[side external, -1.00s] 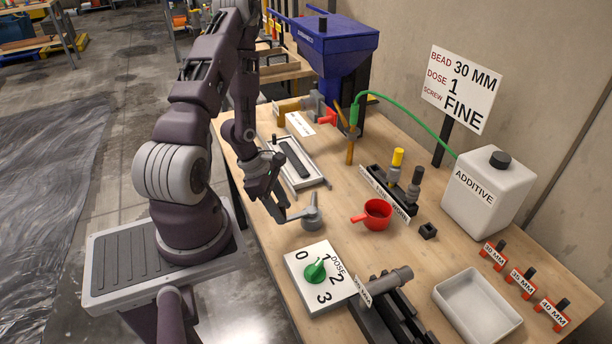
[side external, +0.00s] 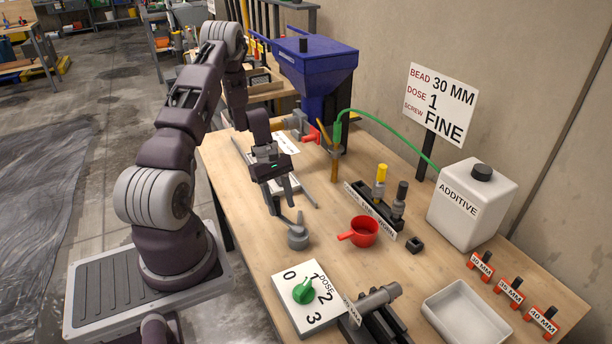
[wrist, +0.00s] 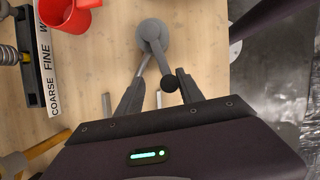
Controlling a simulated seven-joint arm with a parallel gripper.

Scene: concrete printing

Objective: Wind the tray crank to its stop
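The grey crank (side external: 298,238) stands on the bench, with a round hub and a short arm pointing toward the back of the bench. My gripper (side external: 281,203) is open over the end of the crank arm. Contact cannot be told. A shallow pale tray (side external: 238,147) lies behind, mostly hidden by my gripper.
A red cup (side external: 364,231) stands right of the crank, near the screw rack (side external: 370,210). The dose dial (side external: 305,290) is in front.

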